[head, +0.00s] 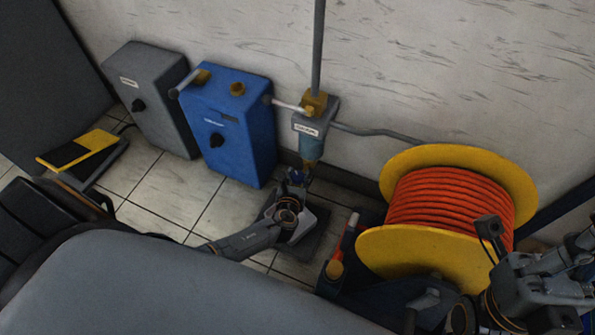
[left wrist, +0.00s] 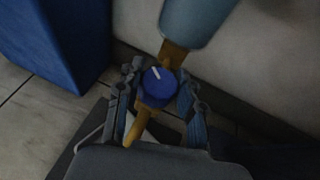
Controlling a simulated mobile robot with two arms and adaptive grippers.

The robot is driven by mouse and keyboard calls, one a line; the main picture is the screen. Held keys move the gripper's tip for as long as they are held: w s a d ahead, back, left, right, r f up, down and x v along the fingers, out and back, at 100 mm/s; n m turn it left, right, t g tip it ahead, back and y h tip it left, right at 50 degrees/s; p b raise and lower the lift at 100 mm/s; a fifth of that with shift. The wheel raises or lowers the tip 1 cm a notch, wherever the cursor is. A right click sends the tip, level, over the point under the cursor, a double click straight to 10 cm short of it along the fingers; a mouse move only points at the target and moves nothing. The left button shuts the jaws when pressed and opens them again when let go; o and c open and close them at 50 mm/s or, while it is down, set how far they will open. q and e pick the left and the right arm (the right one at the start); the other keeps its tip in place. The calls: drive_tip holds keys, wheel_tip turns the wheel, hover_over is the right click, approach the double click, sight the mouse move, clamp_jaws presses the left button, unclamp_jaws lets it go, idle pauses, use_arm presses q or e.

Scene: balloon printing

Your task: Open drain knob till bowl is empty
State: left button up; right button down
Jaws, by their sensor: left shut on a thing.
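The drain knob (left wrist: 158,82) is a round blue knob with a white mark, on a brass fitting under the filter bowl. My left gripper (left wrist: 155,95) has its fingers on both sides of the knob and is shut on it. The bowl (left wrist: 197,18) is bluish and sits above the knob; in the head view the bowl (head: 311,148) hangs under a grey filter body. Whether liquid is in the bowl cannot be told. A brass spout (left wrist: 133,130) points down below the knob. My right gripper (head: 455,320) is at the lower right edge, partly cut off.
A blue box (head: 235,130) and a grey box (head: 148,95) stand left of the filter along the wall. A yellow reel (head: 440,160) with orange hose stands to the right. A yellow-and-black pedal (head: 80,150) lies on the tiled floor at left.

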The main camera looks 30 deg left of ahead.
use_arm(q)
drive_tip(key=shift+w+d+n+g+y, duration=0.15)
drive_tip(key=shift+n+g+y, duration=0.25)
drive_tip(key=shift+n+y, duration=0.6)
drive_tip(key=shift+n+g+y, duration=0.6)
drive_tip(key=shift+n+y, duration=0.3)
drive_tip(key=shift+n+g+y+b, duration=0.75)
drive_tip(key=shift+n+y, duration=0.25)
drive_tip(key=shift+n, duration=0.2)
drive_tip(key=shift+n+g+y+b, duration=0.55)
drive_tip(key=shift+n+g+y, duration=0.35)
drive_tip(key=shift+n+g, duration=0.15)
drive_tip(key=o, duration=1.2)
drive_tip(key=shift+r, duration=0.15)
